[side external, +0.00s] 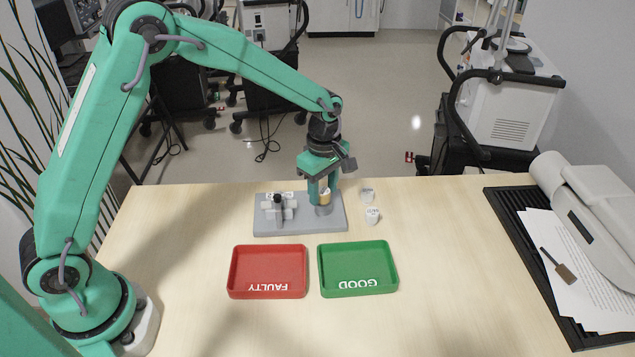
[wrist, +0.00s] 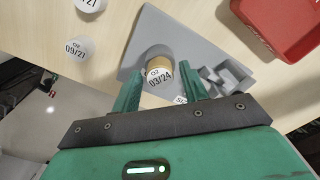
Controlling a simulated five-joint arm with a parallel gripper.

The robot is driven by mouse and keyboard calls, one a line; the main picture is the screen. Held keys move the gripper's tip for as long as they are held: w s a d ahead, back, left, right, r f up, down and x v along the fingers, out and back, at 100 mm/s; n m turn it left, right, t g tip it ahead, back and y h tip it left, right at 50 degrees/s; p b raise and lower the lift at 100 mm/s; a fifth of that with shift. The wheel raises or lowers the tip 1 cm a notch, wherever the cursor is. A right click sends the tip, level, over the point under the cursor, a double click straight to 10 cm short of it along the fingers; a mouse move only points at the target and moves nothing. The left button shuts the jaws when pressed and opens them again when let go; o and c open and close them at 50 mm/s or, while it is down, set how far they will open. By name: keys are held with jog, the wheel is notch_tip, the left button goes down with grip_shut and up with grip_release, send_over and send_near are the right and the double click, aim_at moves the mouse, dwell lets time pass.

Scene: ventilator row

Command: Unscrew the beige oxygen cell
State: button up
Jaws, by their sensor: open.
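The beige oxygen cell (wrist: 158,68), with a white top marked "O2 03/24", stands on the grey base plate (wrist: 160,22). In the side external view the beige cell (side external: 325,197) shows at the right part of the grey plate (side external: 300,229). My gripper (wrist: 158,95) is open. Its green fingers lie to either side of the cell in the wrist view, and the cell shows between and just beyond the tips. In the side external view my gripper (side external: 322,188) is low over the plate at the cell. I cannot tell whether the fingers touch it.
White cells (side external: 367,195) and (side external: 372,215) stand right of the plate. A grey fixture with a dark post (side external: 278,208) is on the plate's left part. A red FAULTY tray (side external: 268,292) and a green GOOD tray (side external: 390,260) lie in front.

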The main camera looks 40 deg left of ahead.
jog(key=m, duration=0.4)
jog(key=shift+m, duration=2.1)
jog(key=m, duration=0.5)
jog(key=shift+m, duration=2)
jog(key=c, duration=0.8)
